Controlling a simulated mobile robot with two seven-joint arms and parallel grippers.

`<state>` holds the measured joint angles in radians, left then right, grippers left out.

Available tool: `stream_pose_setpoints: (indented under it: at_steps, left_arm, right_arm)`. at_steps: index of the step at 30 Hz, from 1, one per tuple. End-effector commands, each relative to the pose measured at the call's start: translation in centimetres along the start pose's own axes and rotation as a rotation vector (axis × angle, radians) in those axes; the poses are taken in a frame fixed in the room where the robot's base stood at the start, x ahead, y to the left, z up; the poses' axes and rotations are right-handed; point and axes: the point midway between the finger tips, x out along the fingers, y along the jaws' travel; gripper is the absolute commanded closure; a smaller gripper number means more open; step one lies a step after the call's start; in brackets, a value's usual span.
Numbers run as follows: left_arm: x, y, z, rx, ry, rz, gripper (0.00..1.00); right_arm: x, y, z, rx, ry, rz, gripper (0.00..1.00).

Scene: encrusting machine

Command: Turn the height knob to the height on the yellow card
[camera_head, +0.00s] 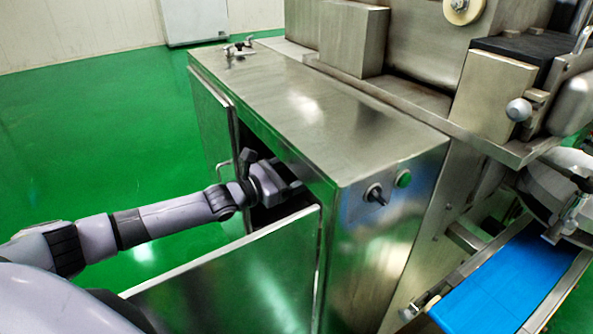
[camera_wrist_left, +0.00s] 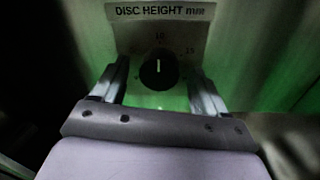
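The height knob (camera_wrist_left: 159,74) is a round black dial with a white pointer line pointing straight up, close to the 10 mark. Its plate (camera_wrist_left: 160,13) reads "DISC HEIGHT mm", with a 15 at the upper right; other marks are too dark to read. My left gripper (camera_head: 280,184) reaches through the open side of the steel cabinet (camera_head: 330,110). In the left wrist view its two fingers stand apart, one on each side of the knob; contact is not visible. The knob is hidden in the head view. No yellow card is visible. My right gripper is out of view.
An open lower door (camera_head: 240,280) stands below my left arm, and another door (camera_head: 212,125) stands open behind it. A black switch (camera_head: 376,195) and a green button (camera_head: 404,179) are on the cabinet's front. A blue conveyor (camera_head: 500,290) is at the right. Green floor lies clear on the left.

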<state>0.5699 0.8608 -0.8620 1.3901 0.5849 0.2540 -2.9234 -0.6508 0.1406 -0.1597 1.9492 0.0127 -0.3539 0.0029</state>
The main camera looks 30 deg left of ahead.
Motion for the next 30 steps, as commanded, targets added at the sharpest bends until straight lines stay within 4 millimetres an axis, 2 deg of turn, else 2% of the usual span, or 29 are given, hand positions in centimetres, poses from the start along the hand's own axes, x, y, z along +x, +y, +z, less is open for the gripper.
stream_pose_setpoints:
  at_steps: [1,3,5,17,30]
  left_arm:
    - [-0.01,-0.01,0.00,0.000,0.000,0.000,0.42]
    - [-0.01,-0.01,0.00,0.000,0.000,0.000,0.65]
    - [-0.02,-0.01,-0.01,0.000,0.000,0.000,0.82]
    - [-0.05,0.04,-0.03,-0.058,0.004,0.000,0.82]
    - [-0.04,0.24,0.04,-0.399,0.024,-0.002,0.82]
  right_arm:
    - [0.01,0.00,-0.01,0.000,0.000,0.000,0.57]
    - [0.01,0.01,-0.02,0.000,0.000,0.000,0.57]
    - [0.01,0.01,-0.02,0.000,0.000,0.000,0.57]
    - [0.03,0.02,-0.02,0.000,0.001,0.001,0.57]
    - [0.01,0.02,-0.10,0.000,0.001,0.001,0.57]
